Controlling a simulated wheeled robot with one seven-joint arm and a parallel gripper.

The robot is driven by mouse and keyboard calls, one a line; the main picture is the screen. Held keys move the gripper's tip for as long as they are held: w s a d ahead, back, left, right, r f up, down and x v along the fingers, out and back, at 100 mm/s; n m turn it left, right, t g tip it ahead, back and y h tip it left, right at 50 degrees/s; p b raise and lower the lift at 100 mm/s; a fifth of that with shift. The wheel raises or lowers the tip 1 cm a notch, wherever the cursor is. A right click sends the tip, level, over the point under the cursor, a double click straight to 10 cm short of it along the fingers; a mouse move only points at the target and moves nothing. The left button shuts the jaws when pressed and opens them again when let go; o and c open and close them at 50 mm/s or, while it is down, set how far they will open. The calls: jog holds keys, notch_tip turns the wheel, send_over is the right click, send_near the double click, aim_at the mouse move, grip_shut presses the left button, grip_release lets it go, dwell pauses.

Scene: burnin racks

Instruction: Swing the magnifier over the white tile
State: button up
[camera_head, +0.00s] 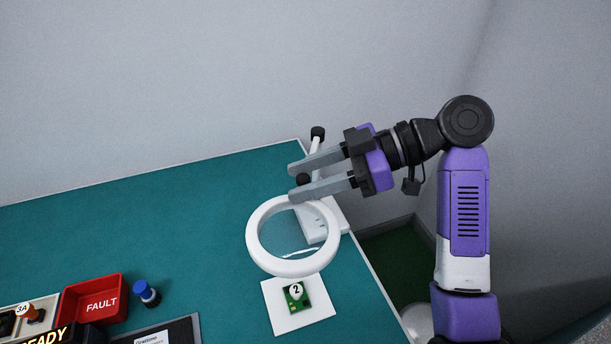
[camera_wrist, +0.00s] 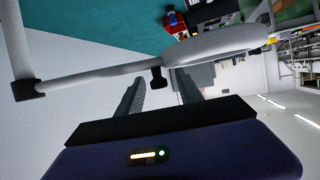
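The magnifier is a white ring with a clear lens (camera_head: 252,238), held above the bench on a white jointed arm (camera_head: 317,148). The white tile (camera_head: 274,308) lies flat on the bench, just below the ring in the head view, bearing a green board marked 2 (camera_head: 302,303). My gripper (camera_head: 291,182) is open, its two grey fingers behind the ring. In the wrist view, the ring (camera_wrist: 215,45) is seen nearly edge-on.
A red FAULT bin (camera_head: 98,300), a blue-capped item (camera_head: 147,293) and a dark-edged panel (camera_head: 185,330) stand at the front left. The white magnifier base (camera_head: 335,214) is near the bench's right edge. The left rear of the teal bench (camera_head: 150,220) is clear.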

jog(key=b+v, duration=0.1)
jog(key=v, duration=0.6)
jog(key=shift+d, duration=0.4)
jog(key=shift+r, duration=0.15)
